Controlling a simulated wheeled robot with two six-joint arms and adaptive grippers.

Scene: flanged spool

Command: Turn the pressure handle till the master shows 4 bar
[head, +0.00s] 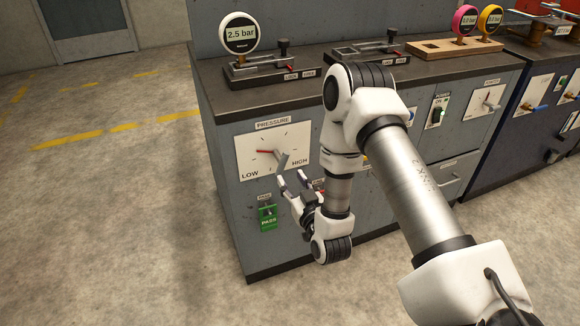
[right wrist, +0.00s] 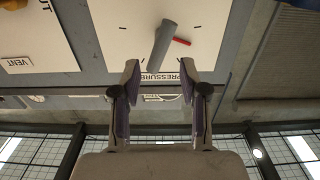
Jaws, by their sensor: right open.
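The master gauge (head: 240,33) stands on the bench top in the head view and reads 2.5 bar. The pressure handle (head: 281,158) is a grey lever with a red pointer (head: 264,152) on a white LOW–HIGH plate (head: 294,141) on the cabinet front. My right gripper (head: 294,179) is open and empty, just below and in front of the handle. In the right wrist view, which is upside down, the handle (right wrist: 162,45) lies beyond the open fingertips (right wrist: 159,84), roughly between their lines and apart from them. My left gripper is not in view.
A green PASS tag (head: 267,218) sits below the plate. Pink (head: 465,19) and yellow (head: 489,18) gauges stand on a wooden stand (head: 428,50). Another dial plate (head: 486,102) is farther right. The VENT label (right wrist: 17,64) shows in the wrist view. The floor at left is clear.

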